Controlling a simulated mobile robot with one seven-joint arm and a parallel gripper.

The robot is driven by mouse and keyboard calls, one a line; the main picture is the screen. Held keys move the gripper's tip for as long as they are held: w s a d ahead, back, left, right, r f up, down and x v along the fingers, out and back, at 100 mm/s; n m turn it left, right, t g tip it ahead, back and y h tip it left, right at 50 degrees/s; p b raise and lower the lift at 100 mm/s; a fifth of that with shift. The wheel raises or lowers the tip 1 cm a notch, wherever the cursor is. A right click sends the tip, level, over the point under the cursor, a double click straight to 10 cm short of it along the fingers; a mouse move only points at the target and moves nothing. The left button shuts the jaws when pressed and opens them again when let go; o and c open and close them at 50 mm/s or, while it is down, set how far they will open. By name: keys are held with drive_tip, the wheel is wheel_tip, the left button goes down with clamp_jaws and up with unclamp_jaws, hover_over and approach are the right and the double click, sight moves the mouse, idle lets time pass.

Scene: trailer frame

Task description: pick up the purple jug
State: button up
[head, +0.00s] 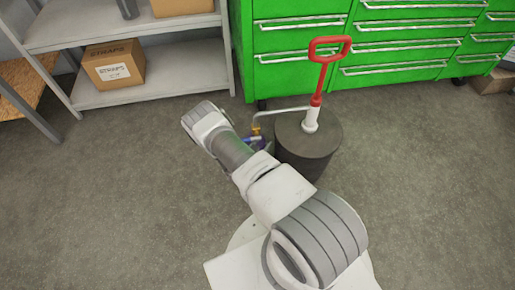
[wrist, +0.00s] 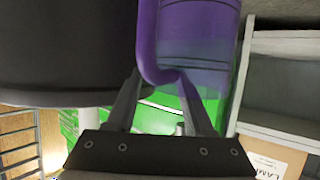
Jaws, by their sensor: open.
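The purple jug (wrist: 202,35) fills the top middle of the wrist view, close to the camera. It has a translucent body and a solid purple handle (wrist: 147,45). My gripper (wrist: 160,82) is open, with a finger on each side of the lower bend of the handle. I cannot tell whether either finger touches it. In the head view only a small purple part of the jug (head: 263,144) shows, beside the dark drum, and my arm hides the rest. My gripper's fingers are hidden there.
A dark drum (head: 309,150) with a red-handled pump (head: 316,85) stands right beside the jug; its dark side (wrist: 65,50) is close on the left in the wrist view. Green drawer cabinets (head: 390,45) and grey shelves (head: 180,68) with boxes stand behind. Floor at left is clear.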

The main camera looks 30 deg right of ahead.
clamp_jaws()
idle(1.4)
